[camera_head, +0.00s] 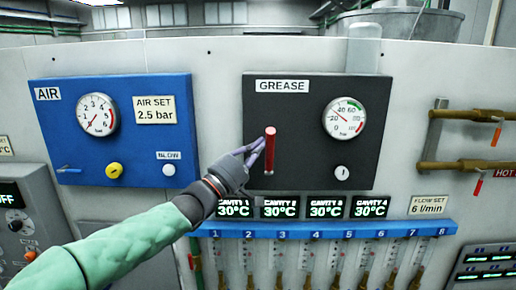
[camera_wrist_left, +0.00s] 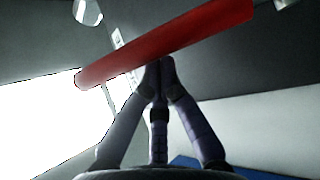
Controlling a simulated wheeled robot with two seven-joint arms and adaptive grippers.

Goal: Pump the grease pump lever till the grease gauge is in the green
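The grease pump lever (camera_head: 270,151) is a red handle standing nearly upright on the dark GREASE panel (camera_head: 305,130). The grease gauge (camera_head: 344,118) is at the panel's upper right. Its needle points to the upper left, outside the green band at the top. My left gripper (camera_head: 257,150) is at the lever's left side. In the left wrist view the lever (camera_wrist_left: 165,42) crosses the top, and the fingers (camera_wrist_left: 160,72) converge at its lower edge, tips together. They look shut against the lever, not around it; the exact contact is unclear. My right gripper is not visible.
A blue AIR panel (camera_head: 115,125) with a gauge and yellow knob is at the left. A white knob (camera_head: 341,172) sits below the grease gauge. Temperature displays (camera_head: 325,208) and a blue manifold (camera_head: 320,229) lie below. Brass pipes (camera_head: 470,116) stick out at the right.

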